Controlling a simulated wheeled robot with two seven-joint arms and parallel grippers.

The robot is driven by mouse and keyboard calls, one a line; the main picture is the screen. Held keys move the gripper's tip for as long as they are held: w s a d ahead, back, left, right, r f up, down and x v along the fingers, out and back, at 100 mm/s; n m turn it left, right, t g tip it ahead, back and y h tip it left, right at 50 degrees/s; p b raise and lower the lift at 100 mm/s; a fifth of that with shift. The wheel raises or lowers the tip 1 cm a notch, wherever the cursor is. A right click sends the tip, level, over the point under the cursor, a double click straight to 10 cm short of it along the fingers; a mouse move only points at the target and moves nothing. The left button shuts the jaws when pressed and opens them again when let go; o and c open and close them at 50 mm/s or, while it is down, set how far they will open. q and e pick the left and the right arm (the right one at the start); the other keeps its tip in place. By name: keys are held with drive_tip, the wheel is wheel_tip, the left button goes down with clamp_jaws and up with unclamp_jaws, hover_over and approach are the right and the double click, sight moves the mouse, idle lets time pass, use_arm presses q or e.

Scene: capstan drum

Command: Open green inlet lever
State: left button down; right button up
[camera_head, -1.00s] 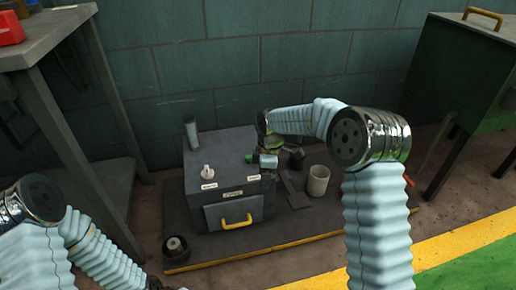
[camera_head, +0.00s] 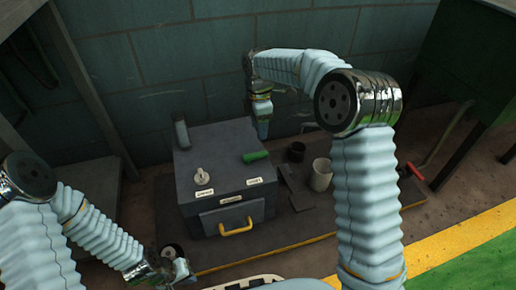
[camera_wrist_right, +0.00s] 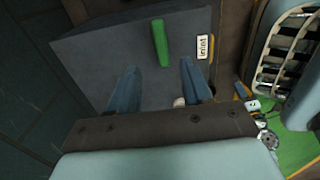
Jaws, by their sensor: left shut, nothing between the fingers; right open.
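The green inlet lever (camera_head: 256,157) lies across the right part of the grey box's (camera_head: 215,152) top. In the right wrist view the green lever (camera_wrist_right: 160,43) stands beyond my fingertips, beside a label reading "Inlet" (camera_wrist_right: 205,46). My right gripper (camera_head: 263,130) is above and behind the lever, pointing down, apart from it. Its blue fingers show spread and empty in the wrist view (camera_wrist_right: 160,75). My left gripper (camera_head: 184,270) is shut and empty, low in front of the box's left side.
A white knob (camera_head: 201,176) and a grey upright cylinder (camera_head: 181,133) are on the box's left part. A yellow handle (camera_head: 236,228) is on its front. A dark round part (camera_head: 172,252) lies near my left gripper. A beige cup (camera_head: 320,175) and a dark cup (camera_head: 296,151) stand right.

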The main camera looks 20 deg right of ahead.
sight(259, 154)
wheel_tip(259, 154, down, 11)
drive_tip(key=shift+r+b, duration=0.1)
drive_tip(key=shift+b, duration=1.05)
drive_tip(key=shift+c, duration=0.3)
clamp_jaws()
